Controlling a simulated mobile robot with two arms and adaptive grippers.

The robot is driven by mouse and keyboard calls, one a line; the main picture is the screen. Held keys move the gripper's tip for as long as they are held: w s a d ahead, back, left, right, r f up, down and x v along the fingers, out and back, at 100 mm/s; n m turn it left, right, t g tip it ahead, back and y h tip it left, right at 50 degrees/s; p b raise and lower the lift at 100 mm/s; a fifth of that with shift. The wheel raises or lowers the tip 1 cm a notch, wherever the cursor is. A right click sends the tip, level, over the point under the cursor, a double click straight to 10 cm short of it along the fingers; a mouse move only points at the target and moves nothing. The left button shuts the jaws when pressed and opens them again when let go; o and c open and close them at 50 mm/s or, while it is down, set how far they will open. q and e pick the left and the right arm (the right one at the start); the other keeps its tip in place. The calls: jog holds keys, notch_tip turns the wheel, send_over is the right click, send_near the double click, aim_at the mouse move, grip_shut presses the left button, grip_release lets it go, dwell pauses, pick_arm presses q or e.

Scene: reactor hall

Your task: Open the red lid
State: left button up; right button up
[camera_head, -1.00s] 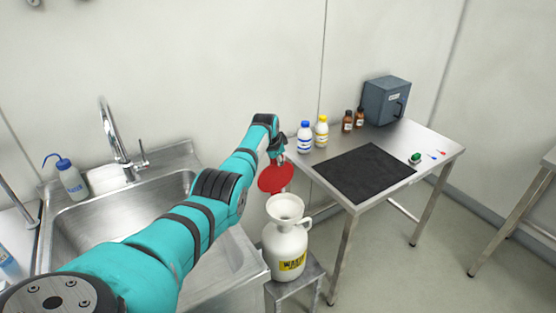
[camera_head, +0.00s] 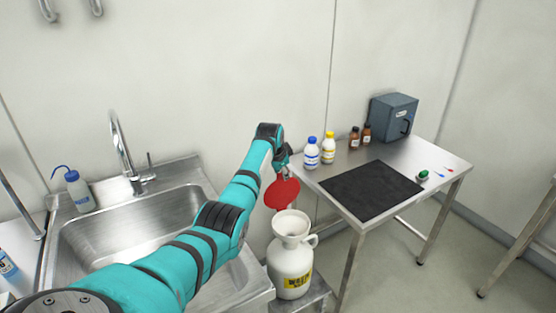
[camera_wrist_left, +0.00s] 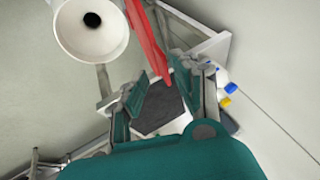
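The red lid (camera_head: 282,193) is a round disc standing steeply tilted up at the back of the white funnel (camera_head: 291,224). The funnel sits on a white waste jug (camera_head: 290,262) with a handle, and its mouth is uncovered. In the left wrist view, the lid (camera_wrist_left: 148,38) is nearly edge-on beside the funnel mouth (camera_wrist_left: 92,25). My left gripper (camera_head: 283,160) is at the lid's upper edge. In the wrist view its fingers (camera_wrist_left: 168,88) are apart, with the lid's end near the gap between them; contact is unclear. My right gripper is out of view.
The jug stands on a small metal stand (camera_head: 312,291) between the sink (camera_head: 75,240) and a steel table (camera_head: 425,160). The table holds a black mat (camera_head: 370,190), several bottles and a grey box (camera_head: 392,116). A tap (camera_head: 120,150) rises behind the sink.

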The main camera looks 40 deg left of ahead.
pick_arm(q)
jog(key=v, duration=0.9)
jog(key=shift+a, duration=0.1)
